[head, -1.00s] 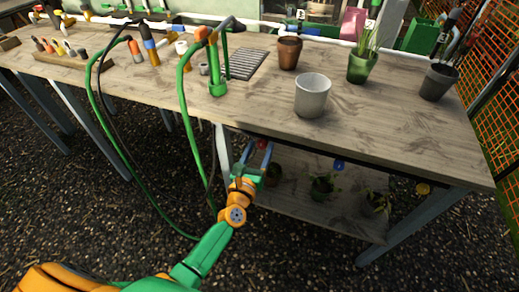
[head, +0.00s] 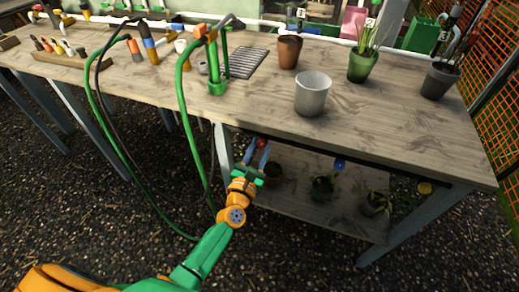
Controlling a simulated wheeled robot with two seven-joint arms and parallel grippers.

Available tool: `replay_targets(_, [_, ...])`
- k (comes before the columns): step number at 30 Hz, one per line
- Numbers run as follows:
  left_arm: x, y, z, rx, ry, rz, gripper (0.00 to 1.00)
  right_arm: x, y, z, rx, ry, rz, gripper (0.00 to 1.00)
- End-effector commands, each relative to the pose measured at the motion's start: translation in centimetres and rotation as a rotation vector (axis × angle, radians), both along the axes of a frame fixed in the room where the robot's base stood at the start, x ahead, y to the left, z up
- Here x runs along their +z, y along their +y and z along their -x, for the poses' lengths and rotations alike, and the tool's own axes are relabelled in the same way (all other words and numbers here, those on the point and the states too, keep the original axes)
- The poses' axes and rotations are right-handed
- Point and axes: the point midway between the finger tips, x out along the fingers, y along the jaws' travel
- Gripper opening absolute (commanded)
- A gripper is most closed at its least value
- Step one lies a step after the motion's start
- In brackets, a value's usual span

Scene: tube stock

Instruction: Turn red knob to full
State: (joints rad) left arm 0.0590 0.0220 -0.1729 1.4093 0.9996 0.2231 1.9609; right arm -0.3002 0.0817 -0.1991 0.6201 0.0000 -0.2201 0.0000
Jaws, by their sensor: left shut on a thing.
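The red knob (head: 262,143) sits under the front edge of the potting bench, near its left front leg. My left gripper (head: 257,155) reaches up to it from below, with its two bluish fingers on either side of the knob. The fingers are shut on the red knob, which shows small between and above the tips. A blue knob (head: 340,164) and a yellow knob (head: 424,188) sit further right along the same edge. The knob's marking is too small to read. My right gripper is not in view.
The wooden bench top (head: 400,130) above holds a grey pot (head: 312,93), a terracotta pot (head: 289,51) and a green pot (head: 362,66). A green hose (head: 187,125) hangs down left of my arm. Potted plants stand on the lower shelf (head: 300,215).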

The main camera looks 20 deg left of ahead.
Motion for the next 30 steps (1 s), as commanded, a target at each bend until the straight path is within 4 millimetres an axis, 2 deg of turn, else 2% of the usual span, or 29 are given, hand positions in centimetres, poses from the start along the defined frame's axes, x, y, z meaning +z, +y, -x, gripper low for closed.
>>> replay_targets(13, [-0.25, 0.03, 0.04, 0.000, -0.011, -0.423, 0.00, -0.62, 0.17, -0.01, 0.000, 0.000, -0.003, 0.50])
replay_targets(30, [-0.21, 0.09, 0.03, -0.002, -0.030, -0.964, 0.00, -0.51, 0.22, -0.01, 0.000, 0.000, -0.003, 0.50])
